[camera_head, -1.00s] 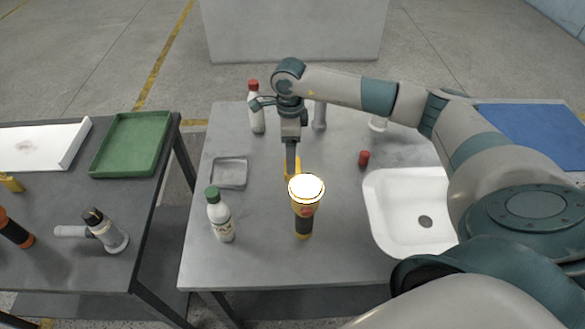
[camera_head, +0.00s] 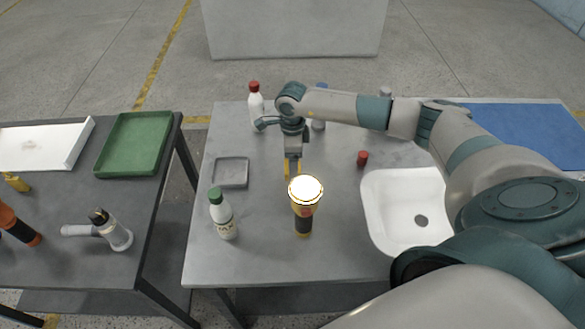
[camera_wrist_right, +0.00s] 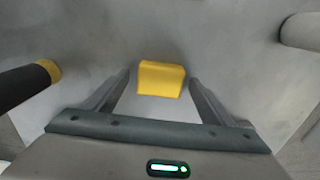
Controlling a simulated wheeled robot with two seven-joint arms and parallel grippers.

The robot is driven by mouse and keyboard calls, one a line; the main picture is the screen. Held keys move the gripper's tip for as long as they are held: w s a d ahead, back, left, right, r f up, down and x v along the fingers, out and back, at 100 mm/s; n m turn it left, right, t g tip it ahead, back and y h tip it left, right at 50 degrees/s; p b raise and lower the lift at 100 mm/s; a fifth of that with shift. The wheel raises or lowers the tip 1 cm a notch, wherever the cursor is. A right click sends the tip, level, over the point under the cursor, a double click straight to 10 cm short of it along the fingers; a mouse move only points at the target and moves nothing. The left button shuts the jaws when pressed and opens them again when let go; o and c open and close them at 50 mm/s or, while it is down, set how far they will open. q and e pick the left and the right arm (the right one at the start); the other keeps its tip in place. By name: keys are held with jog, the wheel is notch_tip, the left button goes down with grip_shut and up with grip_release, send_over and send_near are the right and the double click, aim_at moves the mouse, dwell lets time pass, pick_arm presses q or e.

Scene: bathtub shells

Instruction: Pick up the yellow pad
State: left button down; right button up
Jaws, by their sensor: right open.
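The yellow pad (camera_wrist_right: 161,79) is a small block on the grey table, seen whole in the right wrist view. It sits between and a little beyond the fingertips of my right gripper (camera_wrist_right: 159,92), with gaps on both sides. In the head view my right gripper (camera_head: 293,173) points down over the pad, and only yellow slivers of the pad (camera_head: 286,171) show around it. The right gripper is open and holds nothing. My left gripper is not in view.
A yellow-black flashlight (camera_head: 303,222) stands just in front of the gripper. A green-capped bottle (camera_head: 224,217) and grey tray (camera_head: 231,160) are left, a white sink (camera_head: 384,230) and red cap (camera_head: 363,158) right. A red-capped bottle (camera_head: 256,105) stands behind.

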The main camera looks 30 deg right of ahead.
jog(key=shift+c, duration=0.4)
jog(key=c, duration=1.1)
jog(key=shift+o, duration=0.2)
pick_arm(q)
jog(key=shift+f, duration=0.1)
pick_arm(e)
jog(key=shift+r, duration=0.15)
